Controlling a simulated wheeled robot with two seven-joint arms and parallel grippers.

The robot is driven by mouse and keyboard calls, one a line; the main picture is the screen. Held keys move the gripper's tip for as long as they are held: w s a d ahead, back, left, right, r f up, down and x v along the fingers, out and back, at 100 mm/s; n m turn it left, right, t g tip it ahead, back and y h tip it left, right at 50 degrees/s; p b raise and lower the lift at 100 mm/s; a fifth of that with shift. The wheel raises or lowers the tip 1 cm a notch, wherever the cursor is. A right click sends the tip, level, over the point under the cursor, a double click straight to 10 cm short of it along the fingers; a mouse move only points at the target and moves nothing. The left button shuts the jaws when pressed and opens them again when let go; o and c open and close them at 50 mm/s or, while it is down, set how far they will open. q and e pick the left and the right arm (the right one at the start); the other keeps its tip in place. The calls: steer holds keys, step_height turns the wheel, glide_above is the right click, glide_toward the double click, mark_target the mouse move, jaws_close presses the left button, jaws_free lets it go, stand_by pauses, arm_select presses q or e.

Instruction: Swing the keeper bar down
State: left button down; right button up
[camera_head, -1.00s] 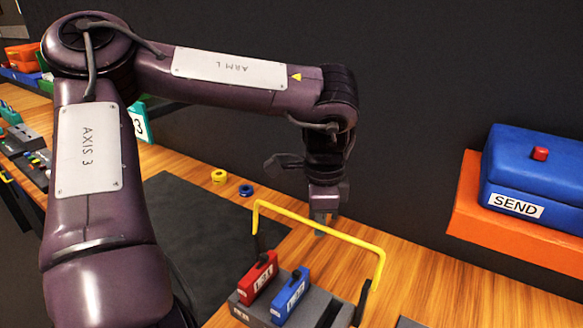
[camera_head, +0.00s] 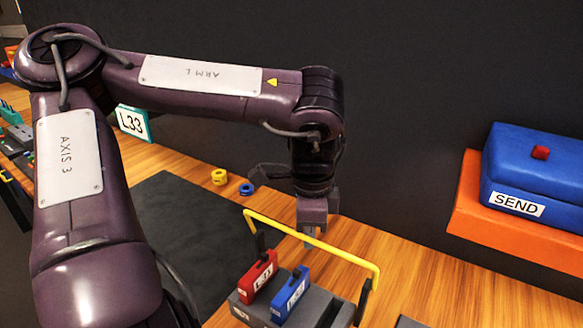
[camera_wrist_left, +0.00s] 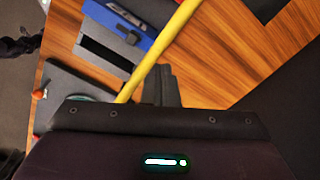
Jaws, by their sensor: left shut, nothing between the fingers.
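The yellow keeper bar (camera_head: 340,252) stands raised on dark end arms above a grey block (camera_head: 330,308), tilted over its far side. A red module (camera_head: 259,276) and a blue module (camera_head: 291,295) sit side by side in the block. My left gripper (camera_head: 309,240) is shut and empty, pointing down at the far side of the bar near its middle. Its tips overlap the bar in the head view; contact is hard to tell. In the left wrist view the bar (camera_wrist_left: 170,45) runs diagonally beside the dark shut fingers (camera_wrist_left: 165,85). My right gripper is out of view.
A blue SEND box with a red button (camera_head: 530,180) stands on an orange base at the right. Yellow (camera_head: 219,177) and blue (camera_head: 246,190) rings lie behind a dark mat (camera_head: 185,225). A teal L33 sign (camera_head: 132,122) stands at the left.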

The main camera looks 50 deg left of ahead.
arm_select(q)
steer(key=shift+s+d, duration=0.35)
steer(key=shift+s, duration=0.7)
steer(key=shift+s+d, duration=0.3)
steer(key=shift+s, duration=0.7)
steer(key=shift+s+d, duration=0.35)
steer(key=shift+s, duration=0.7)
step_height(320, 180, up, 8)
steer(key=p, duration=0.7)
